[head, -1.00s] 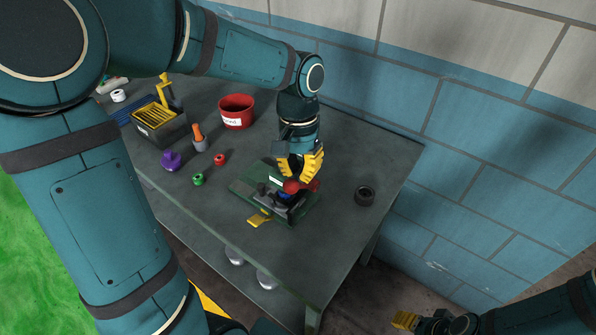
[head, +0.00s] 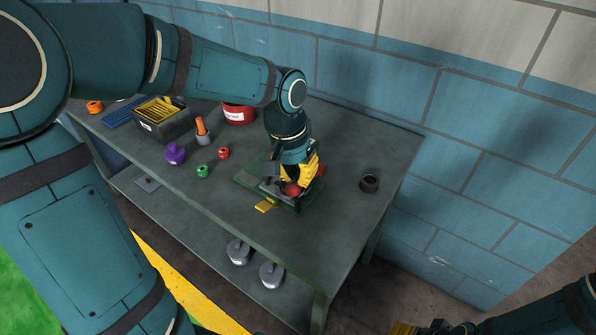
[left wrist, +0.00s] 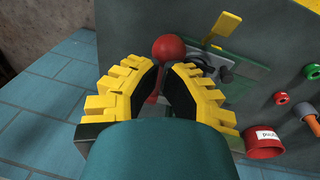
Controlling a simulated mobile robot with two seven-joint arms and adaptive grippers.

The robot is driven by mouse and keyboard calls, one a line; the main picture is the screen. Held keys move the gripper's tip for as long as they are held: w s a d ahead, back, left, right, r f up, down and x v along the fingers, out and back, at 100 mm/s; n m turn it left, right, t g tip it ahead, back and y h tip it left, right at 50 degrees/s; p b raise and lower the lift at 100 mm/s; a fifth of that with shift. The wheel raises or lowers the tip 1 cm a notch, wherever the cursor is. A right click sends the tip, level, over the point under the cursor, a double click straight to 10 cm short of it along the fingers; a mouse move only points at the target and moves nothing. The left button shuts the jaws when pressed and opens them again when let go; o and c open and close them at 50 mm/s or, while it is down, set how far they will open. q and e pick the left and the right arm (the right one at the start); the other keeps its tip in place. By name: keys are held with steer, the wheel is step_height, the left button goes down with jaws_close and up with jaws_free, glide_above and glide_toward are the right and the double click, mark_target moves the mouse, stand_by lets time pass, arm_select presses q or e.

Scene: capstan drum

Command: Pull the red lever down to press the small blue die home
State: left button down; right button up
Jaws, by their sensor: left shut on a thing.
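The press stands on a green base plate (head: 247,180) on the grey table, with a yellow tab (head: 265,206) at its front. The red lever's ball knob (head: 292,189) shows low beside my left gripper (head: 303,181). In the left wrist view the red knob (left wrist: 168,47) sits just beyond the yellow fingertips, and a piece of red shaft shows between them. My left gripper is shut on the red lever. The small blue die is hidden behind the gripper and knob. My right gripper (head: 403,327) is at the bottom edge, mostly cut off.
A dark ring (head: 369,182) lies right of the press. Left are a green spool (head: 202,171), a red spool (head: 223,153), a purple piece (head: 175,153), an orange-handled tool (head: 201,131), a red bucket (head: 239,114) and a bin (head: 165,124). The blue wall (head: 470,150) is behind.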

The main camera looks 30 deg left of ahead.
mark_target(291, 185)
arm_select(q)
steer(key=shift+s+f, duration=0.25)
steer(key=shift+f, duration=0.2)
steer(key=shift+s+f, duration=0.2)
steer(key=shift+f, duration=0.25)
steer(key=shift+s+f+b, duration=0.25)
steer(key=shift+f+b, duration=0.2)
steer(key=shift+f, duration=0.25)
steer(key=shift+s+f+b, duration=0.2)
steer(key=shift+f+b, duration=0.2)
steer(key=shift+f, duration=0.3)
steer(key=shift+r, duration=0.1)
steer(key=shift+w+a+r+p, duration=0.1)
steer(key=shift+r+p, duration=0.2)
steer(key=shift+p, duration=0.05)
steer(key=r+p, duration=0.3)
steer(key=shift+w+a+r, duration=0.15)
steer(key=shift+w+a, duration=0.05)
steer(key=shift+w, duration=0.05)
steer(key=s+a+r+p, duration=0.1)
steer(key=s+r+p, duration=0.1)
steer(key=s+r, duration=0.4)
steer(key=shift+a+r, duration=0.35)
steer(key=shift+r, duration=0.55)
